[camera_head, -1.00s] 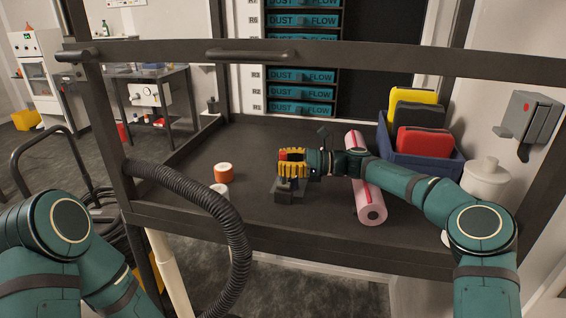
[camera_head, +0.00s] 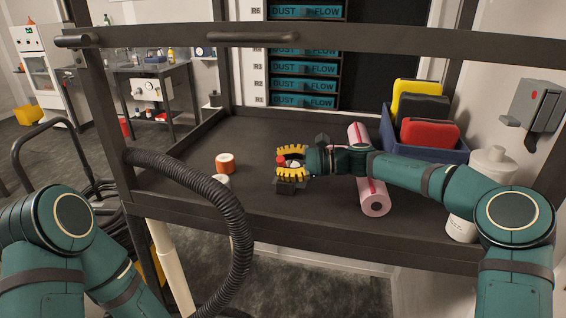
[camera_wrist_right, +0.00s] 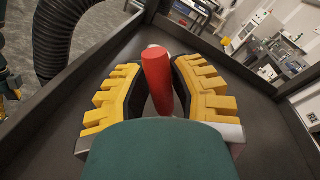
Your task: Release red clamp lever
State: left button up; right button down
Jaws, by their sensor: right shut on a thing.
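The red clamp lever (camera_wrist_right: 158,80) stands between the yellow fingers of my right gripper (camera_wrist_right: 160,95) in the right wrist view. In the head view, its red end (camera_head: 281,160) shows at the fingertips of the right gripper (camera_head: 289,161). The right gripper is shut on the lever, its fingers bowed around it. The dark clamp base (camera_head: 291,187) sits on the bench below the fingers, and its upper part is partly hidden by them.
An orange-and-white jar (camera_head: 225,164) stands left of the clamp. A pink roll (camera_head: 373,198) lies under my right forearm. A blue bin (camera_head: 455,153) holds coloured cases. A black hose (camera_head: 237,235) and a dark frame bar (camera_head: 350,52) cross the front.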

jog(key=shift+s+a+f+n+b, duration=0.1)
jog(key=shift+s+f+n+b, duration=0.25)
jog(key=shift+n, duration=0.25)
jog(key=c, duration=0.7)
grip_release()
jog(key=shift+c, duration=0.2)
jog(key=s+d+r, duration=0.1)
jog(key=s+d, duration=0.1)
jog(key=d, duration=0.9)
jog(key=shift+d+r, duration=0.2)
jog(key=shift+d, duration=0.2)
jog(key=shift+w, duration=0.1)
